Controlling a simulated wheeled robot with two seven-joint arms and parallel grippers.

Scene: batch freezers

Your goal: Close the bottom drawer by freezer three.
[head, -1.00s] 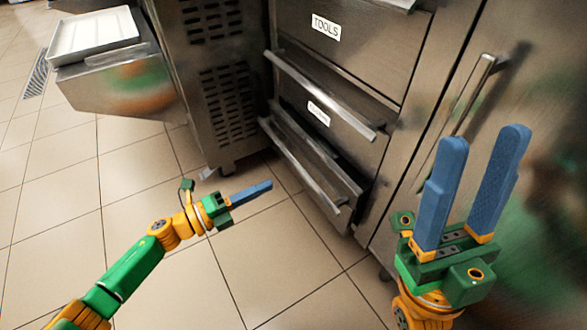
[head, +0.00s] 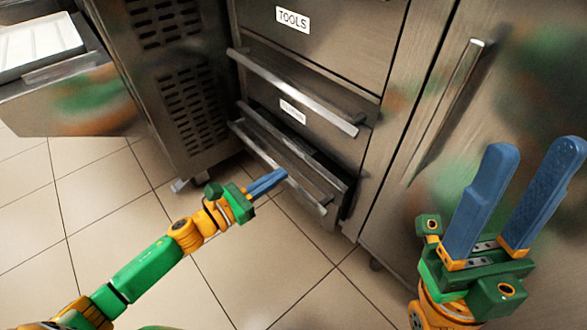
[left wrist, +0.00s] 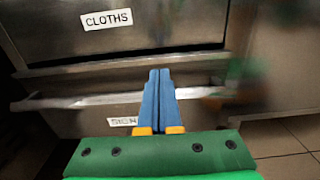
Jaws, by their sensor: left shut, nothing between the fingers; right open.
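The bottom drawer (head: 312,176) of the steel drawer unit stands part way out, with a dark gap above its right part. Its long bar handle (head: 250,143) slants across its front. In the left wrist view the handle (left wrist: 75,101) runs behind my fingers, and a partly covered label starting "SIGN" (left wrist: 121,122) shows below. My left gripper (head: 284,174) is shut and empty, its tips at the handle in the head view; I cannot tell whether they touch. My right gripper (head: 532,150) is open and empty in front of the tall steel door at right.
The drawer above has a "CLOTHS" label (left wrist: 107,19) and its own bar handle (head: 300,92); the "TOOLS" drawer (head: 340,45) is higher. A vented steel panel (head: 175,75) stands to the left. A white tray (head: 38,45) sits at far left. The tiled floor (head: 110,220) is clear.

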